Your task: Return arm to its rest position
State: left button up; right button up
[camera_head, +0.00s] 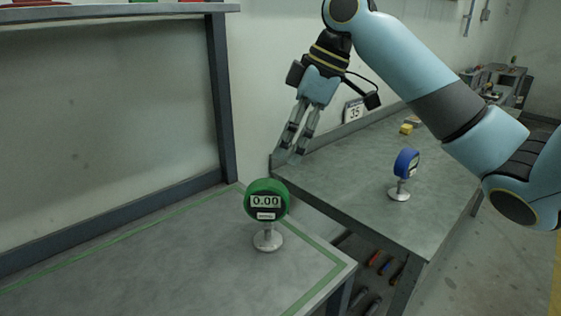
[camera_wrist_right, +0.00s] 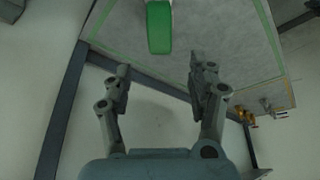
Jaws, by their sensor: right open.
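My right arm comes in from the upper right of the head view. Its gripper (camera_head: 288,158) points down, near the left end of the rear workbench and close to the wall. The two fingers are apart with nothing between them. In the right wrist view the gripper (camera_wrist_right: 160,75) is also open and empty. A green gauge reading 0.00 (camera_head: 267,200) stands upright on the near bench, apart from the gripper. It also shows as a green shape (camera_wrist_right: 159,27) beyond the fingertips in the right wrist view. My left gripper is not in view.
A blue gauge (camera_head: 405,163) stands on the rear workbench (camera_head: 350,205), with a yellow block (camera_head: 406,129) and a sign reading 35 (camera_head: 354,111) behind it. The near bench (camera_head: 170,265) has a green border line and is mostly clear. A dark upright post (camera_head: 221,100) stands left of the gripper.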

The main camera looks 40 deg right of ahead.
jog(key=shift+s+r, duration=0.1)
jog(key=shift+r, duration=0.2)
